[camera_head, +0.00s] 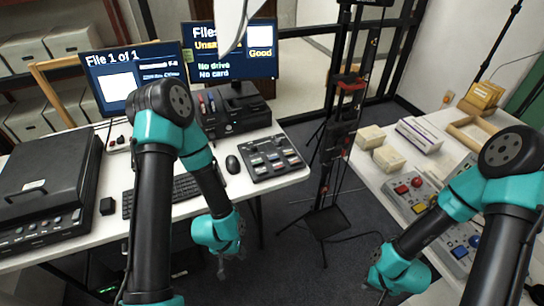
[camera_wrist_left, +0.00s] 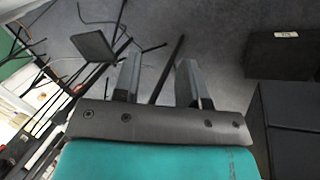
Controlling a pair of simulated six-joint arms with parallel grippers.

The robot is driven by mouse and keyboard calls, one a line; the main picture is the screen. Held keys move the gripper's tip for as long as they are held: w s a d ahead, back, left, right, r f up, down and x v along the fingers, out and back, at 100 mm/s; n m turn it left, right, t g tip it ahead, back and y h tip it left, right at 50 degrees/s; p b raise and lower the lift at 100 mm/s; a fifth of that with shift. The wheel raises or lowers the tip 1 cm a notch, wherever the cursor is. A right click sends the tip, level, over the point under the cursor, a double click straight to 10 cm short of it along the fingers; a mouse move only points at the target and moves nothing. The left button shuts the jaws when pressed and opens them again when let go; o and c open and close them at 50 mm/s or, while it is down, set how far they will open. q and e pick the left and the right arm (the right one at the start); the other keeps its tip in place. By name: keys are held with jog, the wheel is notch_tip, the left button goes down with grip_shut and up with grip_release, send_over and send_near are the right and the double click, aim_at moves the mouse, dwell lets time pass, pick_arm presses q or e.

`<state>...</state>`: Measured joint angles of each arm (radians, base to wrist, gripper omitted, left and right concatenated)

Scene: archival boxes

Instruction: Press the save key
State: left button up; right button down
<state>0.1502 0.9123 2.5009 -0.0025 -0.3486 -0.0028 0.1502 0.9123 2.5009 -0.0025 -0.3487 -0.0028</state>
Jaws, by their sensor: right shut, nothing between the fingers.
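A dark key panel (camera_head: 272,157) with several small keys lies at the right end of the left desk; its labels are too small to read, so I cannot tell which is the save key. A keyboard (camera_head: 185,186) lies to its left, partly behind my left arm. The left monitor (camera_head: 108,85) reads "File 1 of 1". The right monitor (camera_head: 232,68) shows "Files", "Unsa…", "No drive", "No card" and "Good", partly covered. My left gripper (camera_head: 226,262) is off the desk's front edge, over the floor; its fingers (camera_wrist_left: 160,70) are apart and empty. My right gripper (camera_head: 383,292) is shut and empty.
A mouse (camera_head: 232,164) sits left of the key panel. A black scanner-like case (camera_head: 45,185) fills the desk's left. A dark stand (camera_head: 325,220) rises between the tables. The right table holds pale boxes (camera_head: 388,158) and button boxes (camera_head: 408,192).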

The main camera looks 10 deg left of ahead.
pick_arm(q)
grip_shut()
dwell(1.3)
